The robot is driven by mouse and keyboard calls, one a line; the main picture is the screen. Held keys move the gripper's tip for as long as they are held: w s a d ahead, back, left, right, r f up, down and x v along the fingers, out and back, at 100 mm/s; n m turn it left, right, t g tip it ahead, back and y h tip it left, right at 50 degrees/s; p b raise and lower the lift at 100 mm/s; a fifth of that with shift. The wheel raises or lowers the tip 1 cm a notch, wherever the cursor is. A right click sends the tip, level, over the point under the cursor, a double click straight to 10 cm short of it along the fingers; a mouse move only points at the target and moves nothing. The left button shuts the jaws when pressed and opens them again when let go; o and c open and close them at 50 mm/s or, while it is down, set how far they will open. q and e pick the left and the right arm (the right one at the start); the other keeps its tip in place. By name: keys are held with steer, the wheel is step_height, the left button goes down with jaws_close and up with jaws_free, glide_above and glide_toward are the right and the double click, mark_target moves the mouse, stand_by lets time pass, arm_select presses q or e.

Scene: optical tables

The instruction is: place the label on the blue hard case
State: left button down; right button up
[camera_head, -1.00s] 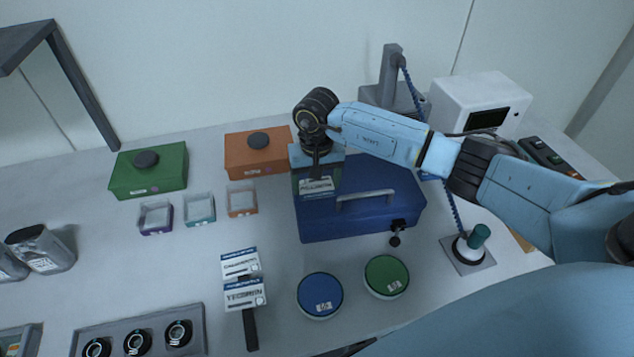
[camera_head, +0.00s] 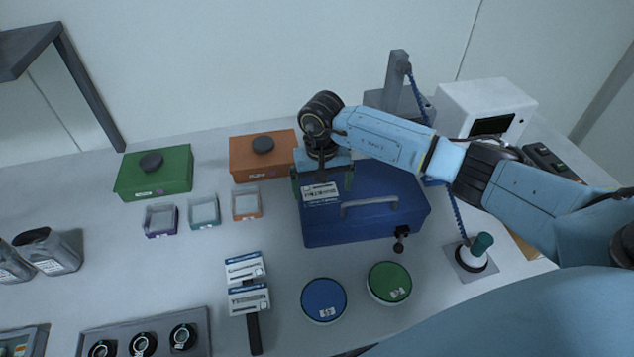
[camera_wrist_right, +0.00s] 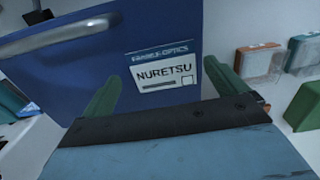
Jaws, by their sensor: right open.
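The label reads NURETSU in the right wrist view (camera_wrist_right: 163,73) and looks flat on the blue surface. My right gripper (camera_head: 323,187) is just above the label. Its two green fingers (camera_wrist_right: 160,88) are spread apart on either side, with the label free between them. My left gripper is not in view.
Green (camera_head: 153,175) and orange (camera_head: 262,157) cases stand to the left, with small open trays (camera_head: 204,211) before them. Other labels (camera_head: 247,283) sit on a stand in front. Blue (camera_head: 323,300) and green (camera_head: 389,283) round lids lie before the case.

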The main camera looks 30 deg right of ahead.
mark_target(321, 194)
step_height(321, 194, up, 11)
steer(key=shift+r+b, duration=0.2)
steer(key=shift+b, duration=0.25)
